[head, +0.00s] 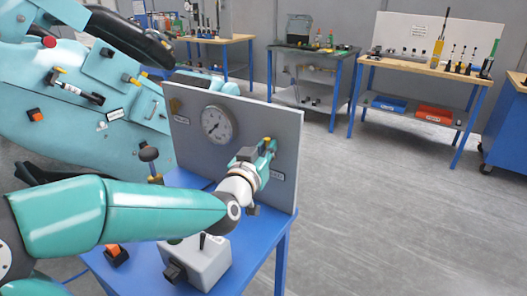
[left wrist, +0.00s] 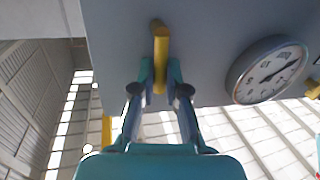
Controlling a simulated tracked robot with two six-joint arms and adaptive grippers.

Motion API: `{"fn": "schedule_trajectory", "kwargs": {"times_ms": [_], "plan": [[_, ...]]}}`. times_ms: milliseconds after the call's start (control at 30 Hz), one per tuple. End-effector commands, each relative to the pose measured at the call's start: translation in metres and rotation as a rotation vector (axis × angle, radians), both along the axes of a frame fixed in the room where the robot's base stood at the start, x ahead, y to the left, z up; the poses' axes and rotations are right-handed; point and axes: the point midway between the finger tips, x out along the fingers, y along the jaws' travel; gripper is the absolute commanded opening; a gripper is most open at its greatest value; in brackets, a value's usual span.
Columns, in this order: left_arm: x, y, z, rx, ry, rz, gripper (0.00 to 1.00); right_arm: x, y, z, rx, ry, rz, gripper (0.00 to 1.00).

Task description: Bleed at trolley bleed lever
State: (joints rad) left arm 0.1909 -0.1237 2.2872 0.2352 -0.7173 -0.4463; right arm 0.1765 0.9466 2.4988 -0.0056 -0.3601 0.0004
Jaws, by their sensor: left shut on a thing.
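A grey upright panel (head: 285,115) stands on a blue trolley (head: 245,270). A yellow lever sticks out of the panel's right part; it shows clearly in the left wrist view (left wrist: 160,40), and only a bit of it shows in the head view. My left gripper (head: 267,153) is at this lever. In the left wrist view its two fingers (left wrist: 160,76) are closed on either side of the lever's handle. A small label (head: 277,176) sits below it, too small to read. My right gripper is in neither view.
A round gauge (head: 216,123) is on the panel, left of the lever. A grey box with a small toggle (head: 198,262) stands on the trolley below my arm. A teal coaster car (head: 90,100) is close on the left. The floor (head: 390,220) to the right is clear.

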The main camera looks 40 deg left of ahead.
Motion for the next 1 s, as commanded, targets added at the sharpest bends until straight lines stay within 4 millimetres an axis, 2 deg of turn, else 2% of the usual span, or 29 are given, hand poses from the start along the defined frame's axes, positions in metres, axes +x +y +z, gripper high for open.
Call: {"fn": "schedule_trajectory", "kwargs": {"times_ms": [33,300,700,733,867,1000], "plan": [[0.0003,-0.0034,-0.0070,0.016,0.017,-0.006,0.00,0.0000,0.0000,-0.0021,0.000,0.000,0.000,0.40],[0.0009,-0.0059,-0.0069,0.082,0.029,-0.007,0.00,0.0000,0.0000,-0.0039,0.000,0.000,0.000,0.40],[0.0009,-0.0061,-0.0067,0.090,0.031,-0.007,0.00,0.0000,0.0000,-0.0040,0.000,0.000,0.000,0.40],[0.0009,-0.0061,-0.0068,0.090,0.031,-0.007,0.15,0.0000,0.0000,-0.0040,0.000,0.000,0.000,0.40],[0.0009,-0.0056,-0.0053,0.090,0.027,-0.006,0.36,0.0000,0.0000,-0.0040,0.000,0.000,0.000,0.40],[0.0008,-0.0049,-0.0035,0.091,0.024,-0.003,0.38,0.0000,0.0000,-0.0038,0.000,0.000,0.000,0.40]]}}
